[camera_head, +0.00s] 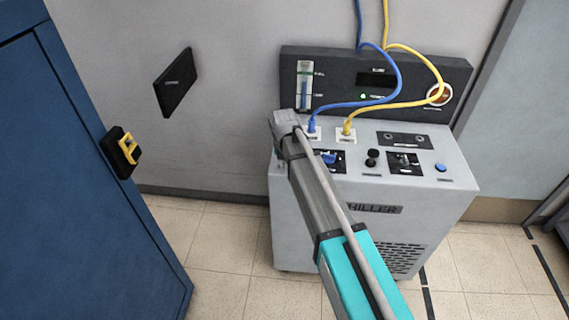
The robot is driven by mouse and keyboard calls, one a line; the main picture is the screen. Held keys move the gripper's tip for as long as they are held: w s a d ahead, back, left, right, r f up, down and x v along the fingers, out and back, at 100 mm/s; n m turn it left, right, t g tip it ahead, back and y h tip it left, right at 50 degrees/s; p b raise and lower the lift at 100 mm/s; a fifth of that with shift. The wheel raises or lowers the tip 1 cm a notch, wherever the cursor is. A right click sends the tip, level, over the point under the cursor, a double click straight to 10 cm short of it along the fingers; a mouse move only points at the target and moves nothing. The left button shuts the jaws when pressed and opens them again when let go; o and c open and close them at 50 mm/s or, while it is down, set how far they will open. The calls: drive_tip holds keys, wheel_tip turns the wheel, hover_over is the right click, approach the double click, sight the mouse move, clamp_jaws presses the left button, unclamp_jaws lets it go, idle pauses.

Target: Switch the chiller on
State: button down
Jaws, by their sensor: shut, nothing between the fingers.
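The chiller (300,249) is a light grey cabinet with a dark back panel (345,66). Its front label (375,209) is partly hidden by my arm. On its top are a blue rocker switch (329,157), partly covered by my arm, a black knob (372,157), a black switch plate (405,162) and a blue button (440,167). The back panel has a dark display (376,80), a small green light (363,97) and a level gauge (304,85). My arm reaches across the chiller's left side; my gripper's fingers cannot be seen. The switch position is unclear.
A blue hose (395,75) and a yellow hose (425,62) loop over the chiller's top into two ports. A blue cabinet (70,190) with a yellow handle (129,147) stands left. A black plate (176,82) is on the wall. Tiled floor (215,245) between is clear.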

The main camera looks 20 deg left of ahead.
drive_tip(key=shift+f+b, duration=0.4)
drive_tip(key=shift+f, duration=0.25)
drive_tip(key=shift+w+a+r+p, duration=0.15)
drive_tip(key=shift+w+r+p, duration=0.15)
drive_tip(key=shift+w, duration=0.3)
drive_tip(key=shift+w+a+r+p, duration=0.15)
drive_tip(key=shift+w+r+p, duration=0.15)
drive_tip(key=shift+w, duration=0.35)
drive_tip(key=shift+w+a+r+p, duration=0.15)
drive_tip(key=shift+w+r+p, duration=0.15)
drive_tip(key=shift+w, duration=0.3)
drive_tip(key=shift+d, duration=0.1)
